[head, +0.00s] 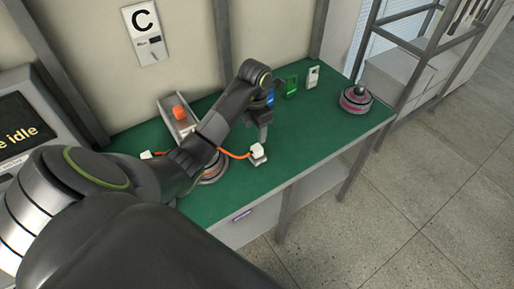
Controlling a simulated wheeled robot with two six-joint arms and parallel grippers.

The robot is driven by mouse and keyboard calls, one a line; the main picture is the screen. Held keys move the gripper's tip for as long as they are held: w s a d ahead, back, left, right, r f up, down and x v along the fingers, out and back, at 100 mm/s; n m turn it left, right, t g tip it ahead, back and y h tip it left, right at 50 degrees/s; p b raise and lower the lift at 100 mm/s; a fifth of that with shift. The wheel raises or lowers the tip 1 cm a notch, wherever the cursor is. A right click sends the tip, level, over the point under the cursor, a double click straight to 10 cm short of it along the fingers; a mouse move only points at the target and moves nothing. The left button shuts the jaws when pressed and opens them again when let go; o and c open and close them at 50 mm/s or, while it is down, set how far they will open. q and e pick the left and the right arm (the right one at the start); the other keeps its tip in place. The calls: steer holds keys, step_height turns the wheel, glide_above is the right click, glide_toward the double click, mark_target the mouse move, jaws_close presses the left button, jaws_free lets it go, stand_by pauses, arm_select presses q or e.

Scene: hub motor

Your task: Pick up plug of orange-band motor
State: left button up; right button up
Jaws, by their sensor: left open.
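A motor with an orange-red band (213,170) sits on the green tabletop, partly hidden behind my left arm. An orange cable (236,155) runs from it to a white plug (258,150) on a small light block on the bench. My left gripper (263,138) is open and points down, just above or behind the plug. Its fingertips are small here, and I cannot tell whether they touch the plug. My right gripper is not in view.
A pink-band motor (355,99) stands at the bench's right end. A grey bin (168,105) holds an orange item. A green frame (291,86) and a white device (312,77) stand at the back. The green bench (310,130) is clear right of the plug.

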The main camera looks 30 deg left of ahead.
mark_target(257, 147)
arm_select(q)
step_height(257, 147, down, 3)
steer(key=shift+f+b, duration=0.2)
steer(key=shift+b, duration=1.05)
steer(key=shift+f, duration=0.25)
steer(key=f, duration=0.2)
steer(key=f+p, duration=0.1)
steer(key=f, duration=0.1)
steer(key=shift+s+d, duration=0.1)
steer(key=shift+d, duration=0.3)
steer(key=shift+f, duration=0.45)
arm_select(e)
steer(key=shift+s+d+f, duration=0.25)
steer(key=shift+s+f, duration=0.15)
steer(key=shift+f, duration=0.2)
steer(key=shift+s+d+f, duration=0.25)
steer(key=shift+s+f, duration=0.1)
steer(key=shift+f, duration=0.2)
arm_select(q)
steer(key=shift+c, duration=0.3)
steer(key=c, duration=1.1)
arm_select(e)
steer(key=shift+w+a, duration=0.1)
